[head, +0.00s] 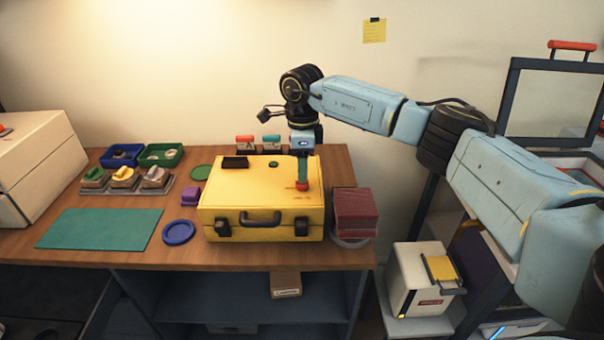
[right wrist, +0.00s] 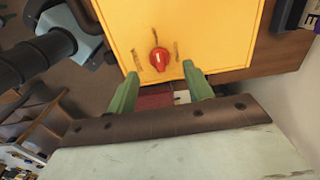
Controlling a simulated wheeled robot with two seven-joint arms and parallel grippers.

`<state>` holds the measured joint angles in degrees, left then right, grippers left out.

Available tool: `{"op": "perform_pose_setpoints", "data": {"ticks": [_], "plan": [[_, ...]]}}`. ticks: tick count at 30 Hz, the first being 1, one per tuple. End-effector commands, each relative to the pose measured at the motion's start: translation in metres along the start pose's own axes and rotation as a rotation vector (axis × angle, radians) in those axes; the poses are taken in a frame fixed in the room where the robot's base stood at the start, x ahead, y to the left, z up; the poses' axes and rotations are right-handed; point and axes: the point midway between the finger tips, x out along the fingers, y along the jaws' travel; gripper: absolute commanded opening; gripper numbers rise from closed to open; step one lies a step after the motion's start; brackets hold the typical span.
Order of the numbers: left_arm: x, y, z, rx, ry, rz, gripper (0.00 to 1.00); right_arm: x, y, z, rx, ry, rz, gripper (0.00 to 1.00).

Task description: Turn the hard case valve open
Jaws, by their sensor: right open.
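The yellow hard case (head: 260,200) lies shut on the wooden table, its handle and latches facing me. Its round red valve (head: 302,187) is on the lid near the right edge. In the right wrist view the valve (right wrist: 159,59) shows a pale line on top and faint dark marks around it. My right gripper (head: 302,180) points down over the valve. Its green fingers are apart and empty in the right wrist view (right wrist: 161,72), with the valve just past the tips, roughly midway between them. I cannot tell how high the tips are above it. My left gripper is out of view.
A dark red block stack (head: 355,211) stands right of the case. A blue disc (head: 178,232), a purple block (head: 190,197) and a green mat (head: 100,229) lie left. Blue (head: 121,155) and green (head: 160,155) trays stand behind. Small labelled holders (head: 271,142) stand behind the case.

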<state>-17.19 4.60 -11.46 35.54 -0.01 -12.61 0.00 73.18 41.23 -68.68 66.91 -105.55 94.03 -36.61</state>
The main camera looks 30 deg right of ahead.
Motion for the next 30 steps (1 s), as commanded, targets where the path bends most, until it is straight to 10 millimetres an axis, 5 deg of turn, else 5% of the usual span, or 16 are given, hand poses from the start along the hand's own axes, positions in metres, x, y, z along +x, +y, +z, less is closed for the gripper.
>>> {"op": "perform_pose_setpoints", "data": {"ticks": [6,12,30], "plan": [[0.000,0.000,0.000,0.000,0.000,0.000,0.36,-0.053,-0.001,0.001,0.000,-0.003,-0.004,0.51],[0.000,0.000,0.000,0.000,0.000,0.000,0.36,-0.085,0.000,0.001,0.000,-0.002,-0.003,0.51],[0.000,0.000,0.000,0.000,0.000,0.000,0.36,-0.098,0.000,0.000,0.000,0.000,0.000,0.51]]}}
